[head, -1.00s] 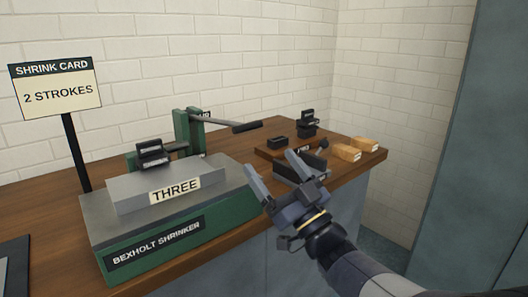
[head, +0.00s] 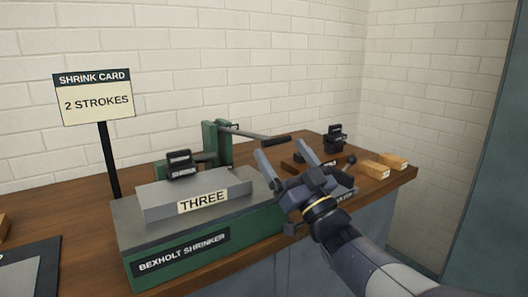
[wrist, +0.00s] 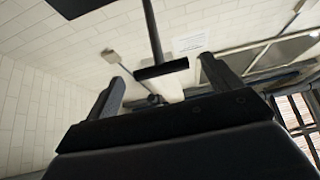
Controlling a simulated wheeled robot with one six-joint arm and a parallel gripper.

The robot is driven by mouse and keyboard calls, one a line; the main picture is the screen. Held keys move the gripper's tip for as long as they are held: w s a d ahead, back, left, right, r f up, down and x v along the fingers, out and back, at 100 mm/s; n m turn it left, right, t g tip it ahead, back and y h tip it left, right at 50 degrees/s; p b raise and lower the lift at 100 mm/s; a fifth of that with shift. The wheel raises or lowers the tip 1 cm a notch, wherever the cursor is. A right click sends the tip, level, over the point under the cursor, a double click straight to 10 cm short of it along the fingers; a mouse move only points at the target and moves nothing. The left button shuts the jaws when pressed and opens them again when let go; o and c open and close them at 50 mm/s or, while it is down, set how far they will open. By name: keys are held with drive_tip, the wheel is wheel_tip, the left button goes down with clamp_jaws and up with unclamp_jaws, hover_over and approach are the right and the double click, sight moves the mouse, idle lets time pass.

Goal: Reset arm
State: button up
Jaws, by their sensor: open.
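My gripper (head: 286,160) is open in the head view, with its two fingers spread and nothing visible between them. It is raised in front of the right end of the green and grey Bexholt shrinker (head: 212,248). In the wrist view my gripper (wrist: 160,90) shows its two dark fingers apart, against a white wall and ceiling fittings. The arm reaches in from the lower right and hides part of the bench front.
The wooden bench (head: 75,207) carries a shrink card sign (head: 97,98) reading 2 strokes, a lever handle (head: 262,137), dark blocks (head: 333,140) and tan blocks (head: 393,160). A dark mat (head: 32,268) lies at left. White brick wall stands behind.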

sight(277, 143)
drive_tip(key=x, duration=0.3)
drive_tip(key=shift+w+a+r, duration=0.1)
drive_tip(key=shift+w, duration=0.05)
drive_tip(key=shift+r, duration=0.1)
